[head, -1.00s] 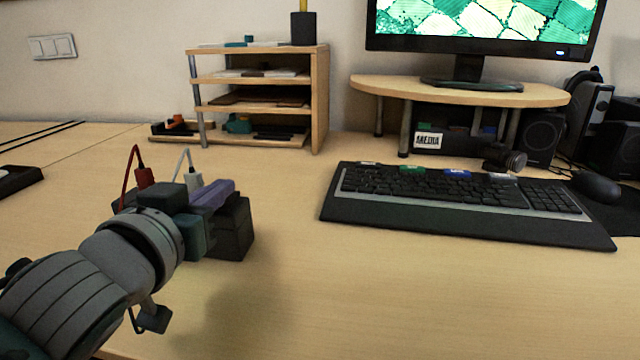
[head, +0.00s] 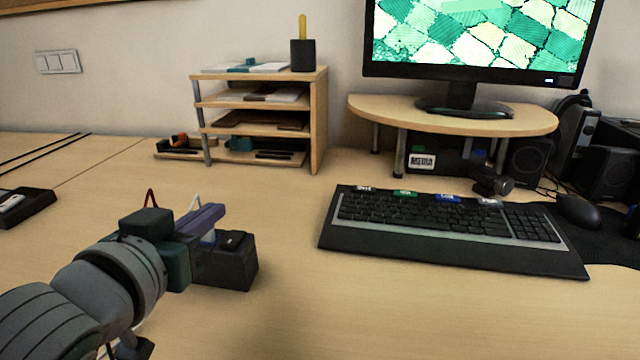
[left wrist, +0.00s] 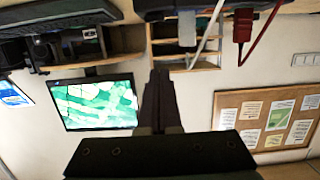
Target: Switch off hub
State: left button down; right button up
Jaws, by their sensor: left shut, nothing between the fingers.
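The hub (head: 228,268) is a dark box on the desk at lower left in the head view. A small dark switch-like piece shows on its top at the right. In the left wrist view, the shut fingers (left wrist: 160,90) point up toward the hub (left wrist: 158,8) at the top edge. A white plug (left wrist: 187,28) and a red plug (left wrist: 242,25) hang there with their cables. My right gripper is not in view.
A keyboard (head: 450,228) lies right of the hub, with a mouse (head: 578,211) beyond. A wooden shelf (head: 318,125) and a monitor stand (head: 450,115) stand behind. A dark tray (head: 28,205) lies at far left. The desk front is clear.

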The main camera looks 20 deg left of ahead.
pick_arm(q)
jog(key=shift+r+p+v, duration=0.2)
jog(key=shift+v, duration=1.1)
jog(key=shift+r+p+v, duration=0.15)
jog(key=shift+r+v, duration=0.05)
jog(key=shift+v, duration=1.1)
jog(key=shift+w, duration=0.1)
